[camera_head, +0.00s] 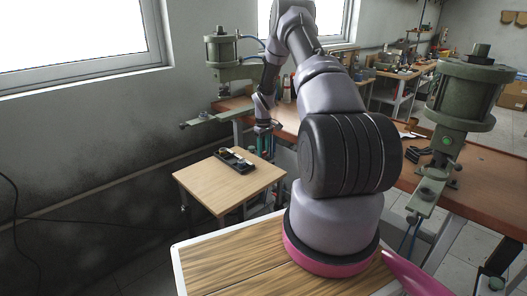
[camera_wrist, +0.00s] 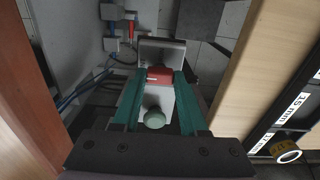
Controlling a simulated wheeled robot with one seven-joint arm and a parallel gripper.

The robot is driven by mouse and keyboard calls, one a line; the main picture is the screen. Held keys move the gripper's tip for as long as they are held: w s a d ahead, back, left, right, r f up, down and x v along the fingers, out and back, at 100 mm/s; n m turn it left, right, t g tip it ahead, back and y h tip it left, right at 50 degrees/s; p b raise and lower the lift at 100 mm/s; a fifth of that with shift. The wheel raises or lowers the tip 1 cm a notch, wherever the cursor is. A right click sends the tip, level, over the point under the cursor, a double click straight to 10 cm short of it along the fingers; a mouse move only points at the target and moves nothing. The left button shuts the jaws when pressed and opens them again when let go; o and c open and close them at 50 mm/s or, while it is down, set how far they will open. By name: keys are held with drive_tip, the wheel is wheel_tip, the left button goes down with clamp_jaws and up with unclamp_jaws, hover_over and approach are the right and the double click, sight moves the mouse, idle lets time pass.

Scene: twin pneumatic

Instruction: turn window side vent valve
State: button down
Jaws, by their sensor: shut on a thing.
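In the wrist view, a red valve handle (camera_wrist: 160,76) sits between the two teal fingertips of my gripper (camera_wrist: 159,82), which is shut on it. The handle is on a light grey plate (camera_wrist: 165,100) with a pale green round knob (camera_wrist: 154,117) nearer the palm. In the head view, my arm reaches out to my gripper (camera_head: 266,143), which points down at the bench edge beside the window-side press (camera_head: 222,52). The handle is too small or hidden to make out there.
A small wooden table (camera_head: 205,187) with a black tray (camera_head: 235,160) stands left of my gripper. A second green press (camera_head: 465,95) stands at right on the brown bench (camera_head: 485,170).

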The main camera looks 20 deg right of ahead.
sight(264, 152)
drive_tip(key=shift+c, duration=2.2)
unclamp_jaws()
drive_tip(key=shift+r, duration=0.1)
wheel_tip(264, 152, up, 11)
drive_tip(key=shift+f, duration=0.2)
drive_tip(key=shift+r, duration=0.1)
